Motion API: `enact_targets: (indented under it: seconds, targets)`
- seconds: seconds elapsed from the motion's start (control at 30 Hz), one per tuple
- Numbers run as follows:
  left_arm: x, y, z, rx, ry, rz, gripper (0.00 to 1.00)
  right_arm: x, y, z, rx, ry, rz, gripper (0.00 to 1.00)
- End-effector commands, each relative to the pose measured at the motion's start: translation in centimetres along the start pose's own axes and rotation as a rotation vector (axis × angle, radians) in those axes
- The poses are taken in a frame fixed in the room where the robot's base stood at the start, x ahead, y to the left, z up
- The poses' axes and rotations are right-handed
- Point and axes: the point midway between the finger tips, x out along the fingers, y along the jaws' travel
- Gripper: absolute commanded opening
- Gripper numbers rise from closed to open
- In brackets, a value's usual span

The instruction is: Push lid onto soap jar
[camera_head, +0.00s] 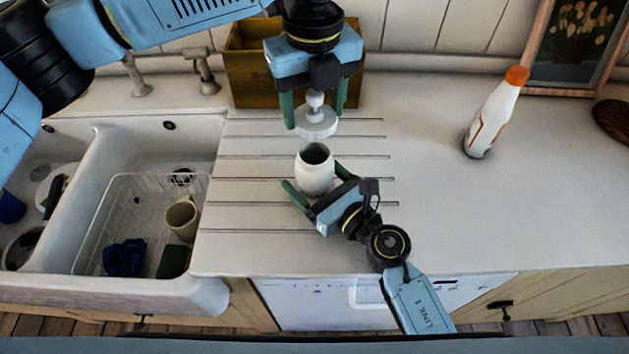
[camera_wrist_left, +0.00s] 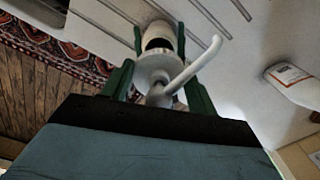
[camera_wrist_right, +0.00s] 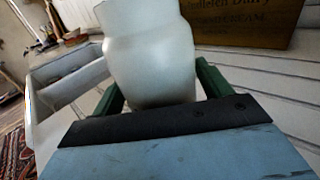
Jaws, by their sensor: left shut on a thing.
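The soap jar (camera_head: 315,172) is a white, rounded jar standing upright on the counter with its dark mouth open. The lid (camera_head: 317,124) is a white disc with a pump stem and, in the left wrist view (camera_wrist_left: 155,68), a bent spout. In the right wrist view the jar (camera_wrist_right: 150,60) fills the space between the fingers; contact is unclear.
A wooden box (camera_head: 247,75) stands behind the lid by the wall. A white bottle (camera_head: 492,118) with an orange cap stands to the right. The sink (camera_head: 95,150) with a wire rack and a mug (camera_head: 182,218) is at left.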

Motion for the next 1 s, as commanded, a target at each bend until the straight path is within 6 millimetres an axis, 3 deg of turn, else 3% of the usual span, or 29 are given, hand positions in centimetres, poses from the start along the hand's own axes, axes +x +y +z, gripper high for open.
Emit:
enact_targets:
  seconds: [0.07, 0.4, 0.57, 0.87, 1.0]
  targets:
    - [0.0, 0.0, 0.0, 0.000, 0.000, 0.000, 0.37, 0.0, 0.0, 0.0, 0.000, 0.000, 0.000, 0.67]
    - [0.0, 0.0, 0.0, 0.000, 0.000, 0.000, 0.37, 0.0, 0.0, 0.0, 0.000, 0.000, 0.000, 0.22]
    - [0.6, 0.0, 0.0, 0.000, 0.002, 0.001, 0.37, 0.0, 0.0, 0.0, 0.000, 0.000, 0.000, 0.22]
    - [4.8, 0.0, 0.1, -0.002, 0.001, 0.001, 0.37, 0.0, 0.0, 0.0, -0.001, 0.001, 0.000, 0.22]
    - [5.0, 0.0, 0.1, -0.002, -0.001, -0.001, 0.37, 0.0, 0.0, 0.0, -0.001, 0.001, 0.000, 0.22]
